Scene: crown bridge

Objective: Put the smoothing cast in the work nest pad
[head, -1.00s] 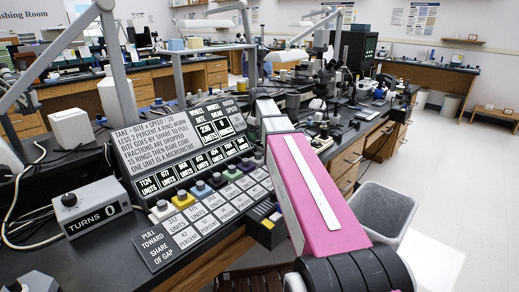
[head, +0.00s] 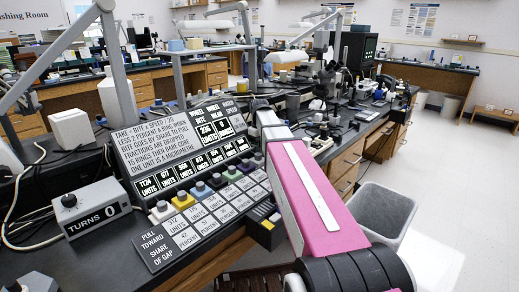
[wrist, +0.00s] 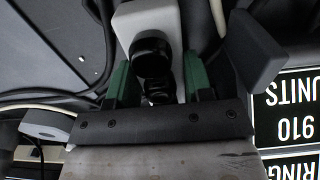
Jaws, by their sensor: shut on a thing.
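In the wrist view my gripper (wrist: 157,80) has green fingers on both sides of a dark, rounded piece (wrist: 152,55), and it is shut on it. I cannot tell for certain that this piece is the smoothing cast. A pale grey block (wrist: 150,20) shows just beyond it, and whether the two touch is unclear. In the head view my pink arm reaches away over the bench, and my gripper cannot be made out at its far end. I cannot pick out the work nest pad in either view.
A sloped panel (head: 150,150) with number displays and several knobs stands left of my arm. A grey box marked TURNS 0 (head: 92,208) sits on the dark bench further left. Instruments and a microscope (head: 325,82) crowd the bench behind. A grey bin (head: 385,212) stands at right.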

